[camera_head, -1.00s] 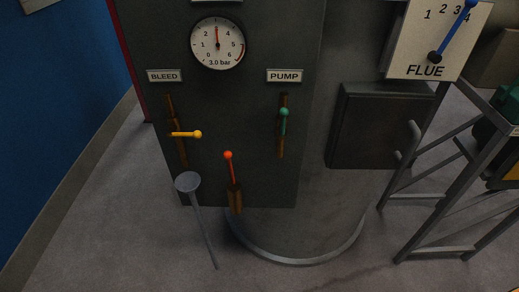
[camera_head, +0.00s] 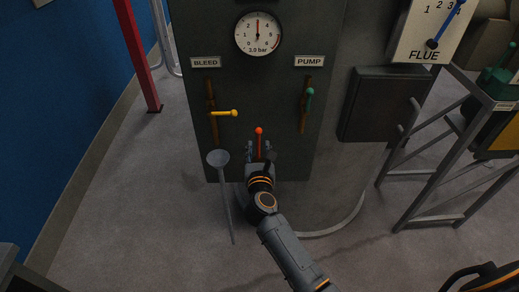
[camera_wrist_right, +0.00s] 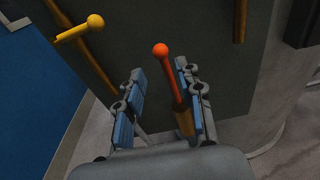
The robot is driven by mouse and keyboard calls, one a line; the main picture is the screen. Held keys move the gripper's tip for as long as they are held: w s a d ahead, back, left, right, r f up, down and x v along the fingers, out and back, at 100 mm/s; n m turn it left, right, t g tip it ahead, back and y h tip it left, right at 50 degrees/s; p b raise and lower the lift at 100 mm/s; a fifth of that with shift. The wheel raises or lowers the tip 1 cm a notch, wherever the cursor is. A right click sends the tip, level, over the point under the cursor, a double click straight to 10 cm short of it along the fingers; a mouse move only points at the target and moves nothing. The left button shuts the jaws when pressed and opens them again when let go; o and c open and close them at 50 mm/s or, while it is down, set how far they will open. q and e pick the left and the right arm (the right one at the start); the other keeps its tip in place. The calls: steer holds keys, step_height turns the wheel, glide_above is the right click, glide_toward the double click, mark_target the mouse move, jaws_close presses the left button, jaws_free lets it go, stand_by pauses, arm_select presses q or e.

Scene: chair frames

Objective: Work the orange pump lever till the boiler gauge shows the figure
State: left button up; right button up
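The orange lever (camera_head: 259,136), a thin orange-red rod with a ball knob, stands upright low on the dark boiler (camera_head: 240,140). In the right wrist view the lever (camera_wrist_right: 171,80) rises between the two fingers of my right gripper (camera_wrist_right: 160,72). My left gripper is not in view.
A yellow lever (camera_head: 224,113) under BLEED juts out left of the orange one. A green lever (camera_head: 308,98) sits under PUMP. A grey disc-topped rod (camera_head: 218,158) stands close left of my gripper.

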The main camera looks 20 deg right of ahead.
mark_target(259, 134)
steer(key=b+x, duration=0.1)
steer(key=x, duration=0.2)
steer(key=b+x, duration=0.2)
steer(key=x, duration=0.2)
steer(key=shift+w+d+f, duration=0.1)
steer(key=shift+w+f, duration=0.05)
steer(key=shift+f, duration=0.1)
steer(key=shift+w+r, duration=0.1)
steer(key=shift+w, duration=0.05)
steer(key=shift+c, duration=0.8)
steer(key=c, duration=0.5)
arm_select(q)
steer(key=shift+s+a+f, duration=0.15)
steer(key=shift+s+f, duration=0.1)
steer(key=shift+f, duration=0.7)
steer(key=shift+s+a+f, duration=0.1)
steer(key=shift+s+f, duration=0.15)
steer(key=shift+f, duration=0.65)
arm_select(e)
steer(key=shift+s+a+f, duration=0.3)
steer(key=shift+s+f, duration=0.2)
steer(key=shift+s, duration=0.5)
steer(key=shift+s+a+f, duration=0.25)
steer(key=shift+s+f, duration=0.2)
steer(key=shift+s, duration=0.6)
steer(key=shift+s+a+f, duration=0.3)
steer(key=shift+s+f, duration=0.2)
steer(key=shift+s, duration=0.5)
steer(key=shift+c, duration=0.2)
